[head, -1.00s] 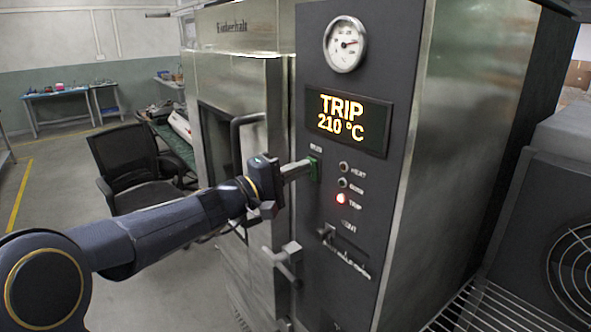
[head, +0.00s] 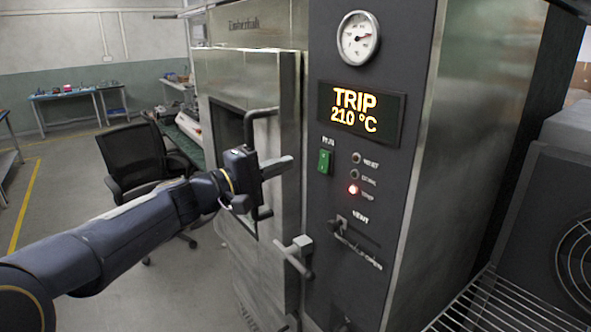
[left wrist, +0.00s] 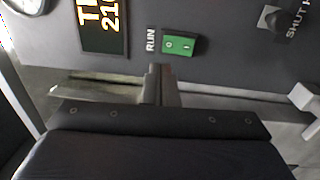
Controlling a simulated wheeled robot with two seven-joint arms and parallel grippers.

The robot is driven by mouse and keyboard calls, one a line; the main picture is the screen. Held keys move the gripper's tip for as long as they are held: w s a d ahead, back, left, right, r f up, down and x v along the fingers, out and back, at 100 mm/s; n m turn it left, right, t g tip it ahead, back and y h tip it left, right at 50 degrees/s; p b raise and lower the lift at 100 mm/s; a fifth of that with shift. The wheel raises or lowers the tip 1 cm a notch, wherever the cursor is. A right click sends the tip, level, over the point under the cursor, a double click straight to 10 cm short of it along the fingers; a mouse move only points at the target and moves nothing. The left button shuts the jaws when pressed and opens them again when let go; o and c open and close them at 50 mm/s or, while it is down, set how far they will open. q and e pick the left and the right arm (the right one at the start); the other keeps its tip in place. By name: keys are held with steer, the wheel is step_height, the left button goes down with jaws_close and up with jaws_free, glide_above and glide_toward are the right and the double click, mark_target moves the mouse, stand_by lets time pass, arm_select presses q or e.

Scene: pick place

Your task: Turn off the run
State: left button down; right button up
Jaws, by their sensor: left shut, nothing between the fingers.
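The green RUN rocker switch (head: 325,161) is on the dark control panel (head: 318,205) of the steel oven, below the display. It also shows in the left wrist view (left wrist: 180,45), just beyond the fingertips and a little to their right, with its label beside it. Its green face is not lit. The display (head: 361,109) reads TRIP 210 °C. My left gripper (head: 290,162) is shut and empty, pointing at the panel from the left, apart from the switch. In the left wrist view its closed fingers (left wrist: 161,72) point up toward the panel. My right gripper is not in view.
A red lamp (head: 353,189) glows by the TRIP label. The vent lever (head: 336,226) sits lower on the panel. A door handle (head: 262,125) and a latch (head: 297,250) stick out near my left arm. A black chair (head: 133,158) stands behind.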

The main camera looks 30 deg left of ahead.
arm_select(q)
steer(key=v, duration=0.2)
steer(key=r+v, duration=0.1)
steer(key=v, duration=0.2)
steer(key=shift+s+a+b, duration=0.1)
steer(key=shift+s+b, duration=0.25)
steer(key=shift+b, duration=0.05)
steer(key=shift+r, duration=0.1)
